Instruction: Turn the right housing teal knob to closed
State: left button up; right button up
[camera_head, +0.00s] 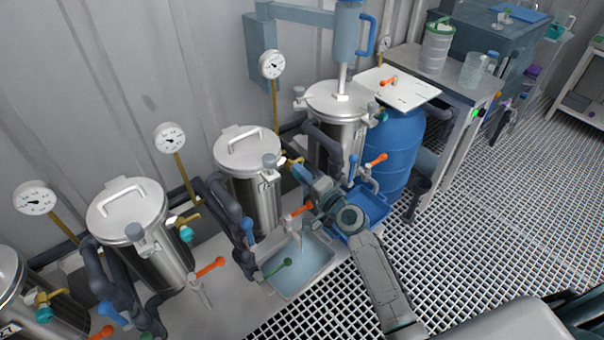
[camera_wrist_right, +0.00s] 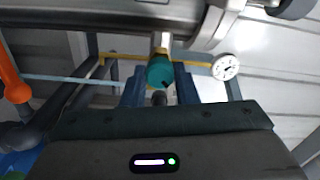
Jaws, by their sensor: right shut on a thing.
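Steel housings with lids stand in a row along the wall. My right gripper (camera_head: 299,172) reaches in from the lower right to the right side of the housing (camera_head: 256,190) near the middle of the head view. In the right wrist view, a teal knob (camera_wrist_right: 159,71) on a brass fitting sits between the two blue fingers of my right gripper (camera_wrist_right: 159,88), which is shut on it. In the head view this knob is hidden by the gripper. Other teal knobs show at a housing further left (camera_head: 186,235) and at the rightmost housing (camera_head: 382,116). My left gripper is out of view.
Pressure gauges (camera_head: 272,64) rise on brass stems behind the housings. Orange handles (camera_head: 210,267) and a green handle (camera_head: 278,267) stick out below. A tray of liquid (camera_head: 327,258) lies below my right arm.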

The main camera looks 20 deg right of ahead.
jog(key=m+p, duration=0.2)
jog(key=m, duration=0.6)
jog(key=shift+m, duration=0.3)
jog(key=shift+f+m, duration=0.1)
jog(key=shift+m, duration=0.2)
jog(key=o, duration=1)
